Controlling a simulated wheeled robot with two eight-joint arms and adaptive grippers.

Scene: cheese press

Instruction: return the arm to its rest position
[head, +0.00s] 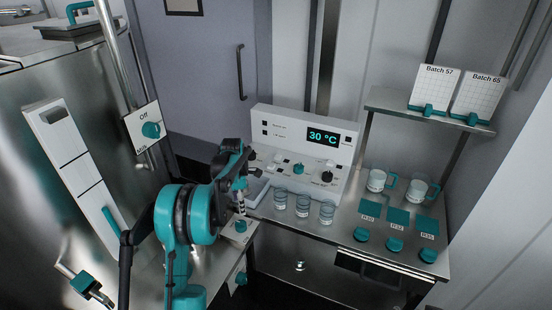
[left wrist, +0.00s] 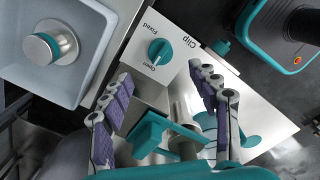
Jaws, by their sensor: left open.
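My left arm (head: 190,215) rises from the bottom of the head view, and its gripper (head: 241,205) points down by the front edge of the work surface. In the left wrist view the left gripper (left wrist: 163,78) is open, its purple-padded fingers well apart. A white plate labelled Clip, with a teal knob (left wrist: 160,52) marked Open and Fixed, lies beyond the fingertips. A teal bracket (left wrist: 152,135) shows between the finger bases; I cannot tell whether it touches them. No held object is visible. My right gripper is in neither view.
A control panel reading 30 °C (head: 322,136) stands behind several glasses (head: 303,205) close right of the gripper. A steel tank (head: 60,120) with a Milk knob (head: 151,130) fills the left. A shelf (head: 400,108) holds two batch cards. Jugs and teal-lidded items stand right.

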